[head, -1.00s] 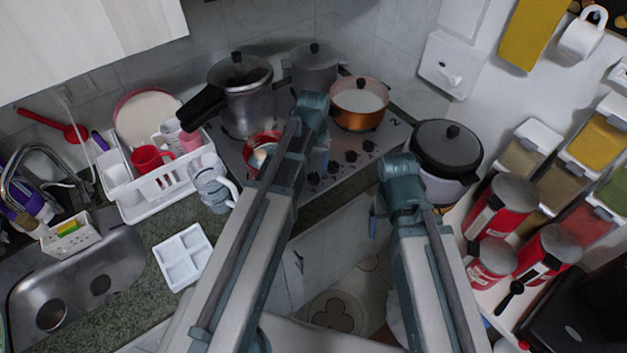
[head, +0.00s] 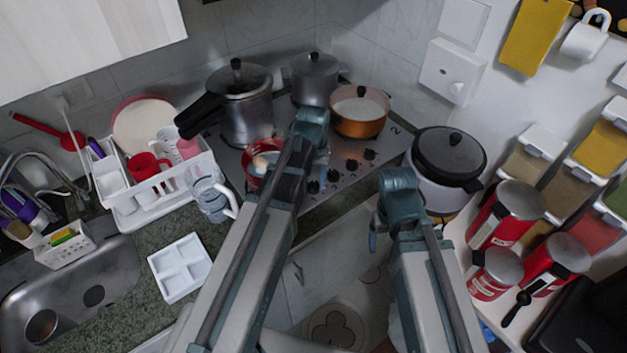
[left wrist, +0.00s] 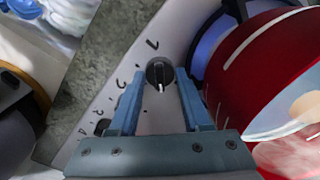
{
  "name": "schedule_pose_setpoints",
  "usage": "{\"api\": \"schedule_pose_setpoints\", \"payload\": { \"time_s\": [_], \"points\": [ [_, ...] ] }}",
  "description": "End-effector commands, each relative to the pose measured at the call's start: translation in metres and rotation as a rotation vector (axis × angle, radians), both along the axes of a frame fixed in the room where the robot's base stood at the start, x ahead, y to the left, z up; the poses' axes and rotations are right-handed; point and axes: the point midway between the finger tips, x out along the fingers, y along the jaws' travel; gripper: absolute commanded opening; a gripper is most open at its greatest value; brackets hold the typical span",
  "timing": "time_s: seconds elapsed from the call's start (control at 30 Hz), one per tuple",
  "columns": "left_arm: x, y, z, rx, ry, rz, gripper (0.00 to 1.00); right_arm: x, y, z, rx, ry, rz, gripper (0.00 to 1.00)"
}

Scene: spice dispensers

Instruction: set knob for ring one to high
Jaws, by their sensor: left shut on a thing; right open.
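The steel stove (head: 345,192) has a row of black knobs along its front, including a front one (head: 314,187) and a rear one (head: 370,154). My left gripper (head: 318,166) is down at the stove by the red pot. In the left wrist view its two blue fingers (left wrist: 160,88) are shut on a round black knob (left wrist: 158,70) with a white mark toward the camera. I cannot tell from its markings which ring it serves. My right gripper (head: 374,240) is open and empty in front of the stove, partly hidden by its own wrist.
A red pot (left wrist: 240,85) stands close beside the left fingers. A copper pot (head: 360,123), a pressure cooker (head: 247,110) and a grey pot (head: 315,82) also stand on the stove. A lidded cooker (head: 446,195) is near my right arm. A dish rack (head: 165,190) stands left.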

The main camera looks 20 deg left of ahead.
Motion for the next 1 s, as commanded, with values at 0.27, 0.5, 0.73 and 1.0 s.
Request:
{"api": "schedule_pose_setpoints", "payload": {
  "time_s": [0.27,0.5,0.73,1.0],
  "points": [
    [-0.0001,0.0,-0.0001,0.0,0.0,-0.11,0.0,0.0,0.0,-0.0001,0.0,0.0,0.0,0.78],
    [-0.0001,0.0,-0.0001,0.0,0.0,-0.109,0.53,0.0,0.0,-0.0001,0.0,0.0,0.0,0.78],
    [-0.0001,0.0,-0.0001,0.0,0.0,-0.108,0.61,0.0,0.0,-0.0001,0.0,0.0,0.0,0.78],
    [-0.0001,0.0,0.0051,0.0,0.0,-0.108,0.61,0.0,0.0,0.0051,0.0,0.0,0.0,0.78]
  ]
}}
